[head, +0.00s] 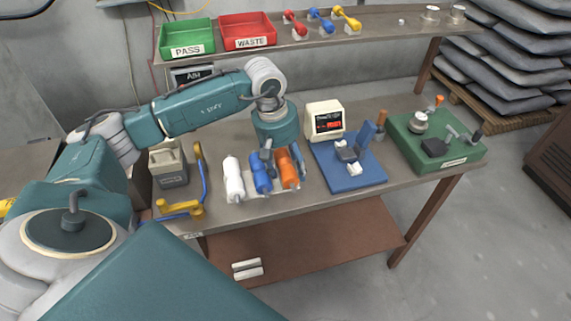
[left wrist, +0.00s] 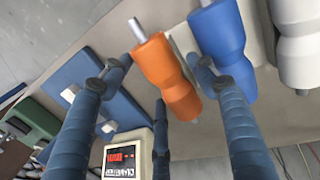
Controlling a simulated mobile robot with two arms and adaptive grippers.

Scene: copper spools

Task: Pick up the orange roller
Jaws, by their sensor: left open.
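The orange roller (head: 289,172) lies on the workbench at the right end of a row of rollers. In the left wrist view the orange roller (left wrist: 168,78) shows between the fingers, with a metal shaft end sticking out. My left gripper (head: 282,158) reaches down over it in the head view. In the left wrist view the left gripper (left wrist: 158,68) is open, its fingers spread on either side of the roller. I cannot tell whether any finger touches it. My right gripper is not in view.
A blue roller (head: 260,175) lies close beside the orange one, and a white roller (head: 233,180) further left. A blue fixture (head: 350,172) and small display box (head: 324,119) stand to the right. A shelf (head: 290,45) with green and red bins runs behind.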

